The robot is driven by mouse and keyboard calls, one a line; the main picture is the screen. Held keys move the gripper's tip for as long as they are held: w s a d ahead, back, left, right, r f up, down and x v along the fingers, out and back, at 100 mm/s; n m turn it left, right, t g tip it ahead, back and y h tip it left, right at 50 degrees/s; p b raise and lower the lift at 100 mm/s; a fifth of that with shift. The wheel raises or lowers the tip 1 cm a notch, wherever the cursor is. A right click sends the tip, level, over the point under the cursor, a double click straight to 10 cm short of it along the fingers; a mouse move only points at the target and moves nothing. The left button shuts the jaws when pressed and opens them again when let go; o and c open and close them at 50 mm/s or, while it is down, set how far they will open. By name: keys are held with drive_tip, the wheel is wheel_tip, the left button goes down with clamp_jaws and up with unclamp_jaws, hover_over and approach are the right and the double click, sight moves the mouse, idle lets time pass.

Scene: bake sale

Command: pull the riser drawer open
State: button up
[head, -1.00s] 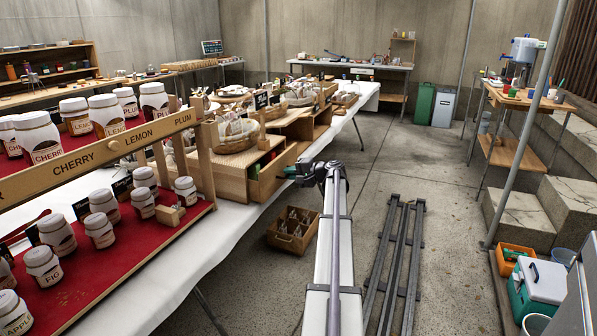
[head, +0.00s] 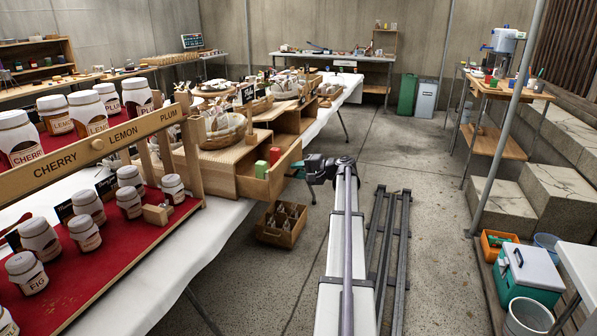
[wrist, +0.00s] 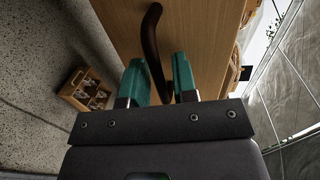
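The riser drawer (head: 273,180) stands pulled out of the wooden riser (head: 213,172) on the white-covered table. A red box and a green box show inside it. In the wrist view, the wooden drawer front (wrist: 195,35) carries a dark curved handle (wrist: 152,40). My gripper (head: 305,180) is in front of the drawer. The handle runs slanted between the fingers. In the head view the handle is not clearly visible.
A wooden crate (head: 282,224) with several small items sits on the floor below the drawer. The jam stand (head: 110,250) with several jars is at the near left. Dark rails (head: 389,240) lie on the floor to the right of my arm. The floor beyond is mostly clear.

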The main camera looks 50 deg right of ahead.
drive_tip(key=shift+o, duration=0.6)
drive_tip(key=p+v, duration=0.2)
drive_tip(key=v, duration=0.8)
drive_tip(key=shift+s+d, duration=0.15)
drive_tip(key=shift+s, duration=0.2)
drive_tip(key=s+a+f+n+g+h, duration=0.15)
drive_tip(key=a+f+g, duration=0.4)
drive_tip(key=a, duration=0.85)
drive_tip(key=s+a+f+n+g+h, duration=0.1)
drive_tip(key=a+f+n+g, duration=0.35)
drive_tip(key=a, duration=0.95)
drive_tip(key=s+a+f+n+g+h, duration=0.1)
drive_tip(key=s+a+n, duration=0.1)
drive_tip(key=a, duration=0.8)
drive_tip(key=s+a+f+n+g+h, duration=0.1)
drive_tip(key=s+a+n+g, duration=0.15)
drive_tip(key=a, duration=0.85)
drive_tip(key=s+a+f+n+g+h, duration=0.1)
drive_tip(key=a+n+h, duration=0.15)
drive_tip(key=a, duration=0.75)
wheel_tip(320, 180, up, 25)
drive_tip(key=a+y+p, duration=0.1)
drive_tip(key=a+p, duration=0.1)
drive_tip(key=p, duration=2.3)
drive_tip(key=shift+p, duration=0.3)
